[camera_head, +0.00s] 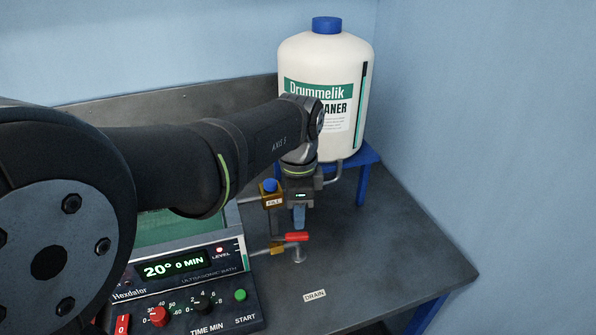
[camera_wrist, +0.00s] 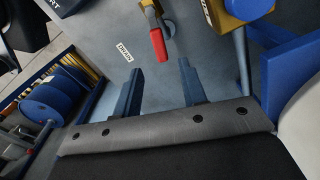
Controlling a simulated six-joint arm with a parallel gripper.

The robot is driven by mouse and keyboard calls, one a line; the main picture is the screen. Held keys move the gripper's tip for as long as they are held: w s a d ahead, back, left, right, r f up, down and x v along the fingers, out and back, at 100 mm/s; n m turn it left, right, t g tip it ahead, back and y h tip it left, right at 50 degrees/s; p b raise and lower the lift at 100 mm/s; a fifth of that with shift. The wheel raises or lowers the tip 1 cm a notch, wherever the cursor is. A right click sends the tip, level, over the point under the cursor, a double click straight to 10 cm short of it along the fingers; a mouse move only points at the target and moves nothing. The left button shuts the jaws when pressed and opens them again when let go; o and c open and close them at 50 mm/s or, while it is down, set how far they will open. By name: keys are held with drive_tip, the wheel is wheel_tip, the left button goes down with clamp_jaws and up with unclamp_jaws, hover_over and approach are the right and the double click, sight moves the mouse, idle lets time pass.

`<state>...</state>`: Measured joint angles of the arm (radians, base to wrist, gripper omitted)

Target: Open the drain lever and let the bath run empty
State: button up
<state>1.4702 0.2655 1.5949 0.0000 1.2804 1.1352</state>
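The drain lever has a red handle (camera_head: 297,237) and sits on a brass valve at the right side of the ultrasonic bath (camera_head: 185,245). The handle also shows in the wrist view (camera_wrist: 158,45), pointing toward my gripper. My gripper (camera_head: 299,226) points down just above the handle. In the wrist view my gripper (camera_wrist: 160,68) is open, its two fingers apart with nothing between them. The handle's end lies in line with the gap; I cannot tell the exact distance. A DRAIN label (camera_head: 314,296) lies on the bench. My arm hides most of the bath's inside.
A FILL valve with a blue knob (camera_head: 270,186) stands just behind the lever. A white cleaner drum (camera_head: 340,140) stands on a blue stand (camera_head: 363,180) at the back. The bath's panel reads 20° 0 MIN, with a red LEVEL light (camera_head: 219,250). The bench front right is clear.

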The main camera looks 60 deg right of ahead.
sight(290, 238)
wheel_tip(290, 238, up, 11)
drive_tip(key=shift+c, duration=0.5)
drive_tip(key=shift+s+a+f, duration=0.1)
drive_tip(key=c, duration=0.4)
drive_tip(key=s+a+f+m+t, duration=0.1)
drive_tip(key=a+m, duration=0.1)
drive_tip(key=s+a+f+m+t+h, duration=0.1)
drive_tip(key=a+f+m, duration=0.1)
drive_tip(key=s+a+f+m+t+h, duration=0.1)
drive_tip(key=a+f+m+t, duration=0.1)
drive_tip(key=shift+s, duration=0.2)
clamp_jaws()
drive_tip(key=s+a+f+m+h, duration=0.4)
drive_tip(key=a+f+m+h, duration=0.25)
drive_tip(key=m, duration=0.55)
drive_tip(key=w+d+r+x, duration=0.1)
drive_tip(key=r+x, duration=0.1)
drive_tip(key=x, duration=1)
drive_tip(key=shift+w+d+f+t+y, duration=0.2)
drive_tip(key=shift+w+d+t+y, duration=0.1)
drive_tip(key=shift+w+y, duration=0.1)
